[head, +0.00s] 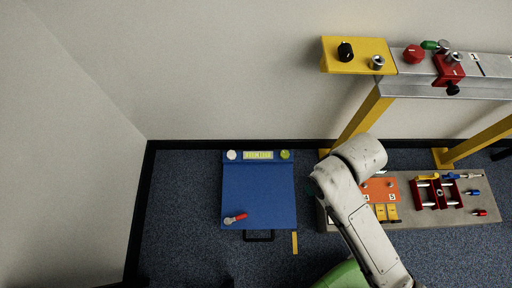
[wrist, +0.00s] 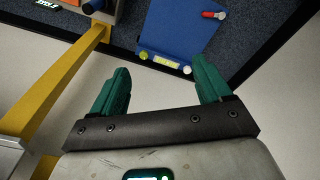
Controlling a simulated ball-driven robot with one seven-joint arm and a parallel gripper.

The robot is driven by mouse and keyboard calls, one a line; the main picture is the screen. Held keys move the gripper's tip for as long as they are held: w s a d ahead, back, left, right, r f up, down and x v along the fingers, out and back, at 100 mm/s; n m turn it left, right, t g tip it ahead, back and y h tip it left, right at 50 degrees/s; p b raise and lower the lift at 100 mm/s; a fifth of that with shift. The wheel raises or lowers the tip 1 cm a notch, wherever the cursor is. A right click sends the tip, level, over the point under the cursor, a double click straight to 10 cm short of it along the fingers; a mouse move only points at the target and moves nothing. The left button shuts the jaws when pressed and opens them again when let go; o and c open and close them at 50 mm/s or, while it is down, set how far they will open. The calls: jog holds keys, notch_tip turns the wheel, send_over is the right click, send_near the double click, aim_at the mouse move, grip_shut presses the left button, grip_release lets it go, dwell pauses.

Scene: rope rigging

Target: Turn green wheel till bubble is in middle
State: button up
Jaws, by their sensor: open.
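The green wheel (head: 285,155) is a small yellow-green disc at the back right corner of a blue board (head: 258,195) on the carpet. Beside it is a pale yellow-green level vial (head: 258,155); its bubble is too small to make out. The wheel also shows in the wrist view (wrist: 144,55), with the vial (wrist: 165,63) beside it. My gripper (wrist: 160,67) is open and empty, its two teal fingers wide apart. The board lies beyond the fingertips, clear of them. In the head view my arm mostly hides the gripper.
A white knob (head: 231,155) is at the board's other back corner. A red-handled tool (head: 235,218) lies on the board. To the right stand a grey bench (head: 450,215) with coloured fittings and a yellow-legged frame (head: 360,118). A wall rises behind the board; carpet left of it is clear.

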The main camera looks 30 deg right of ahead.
dwell(0.5)
jog(key=w+a+f+n+y+b, duration=0.1)
jog(key=w+a+f+n+b, duration=0.1)
jog(key=w+f+n+b, duration=0.35)
jog(key=w+a+f+n+y+b, duration=0.1)
jog(key=w+a+f+n+b, duration=0.1)
jog(key=w+f+b, duration=0.65)
jog(key=w+a+f+n+y+b, duration=0.1)
jog(key=w+a+f+n+b, duration=0.25)
jog(key=w+f, duration=0.6)
jog(key=n+g+h+b, duration=0.1)
jog(key=n+h+b, duration=0.2)
jog(key=n+b, duration=0.9)
send_over(284, 154)
jog(key=b, duration=0.3)
notch_tip(284, 154, down, 20)
jog(key=r+m, duration=0.1)
jog(key=m, duration=0.2)
notch_tip(284, 154, down, 11)
jog(key=b, duration=0.6)
jog(key=shift+s+d, duration=0.1)
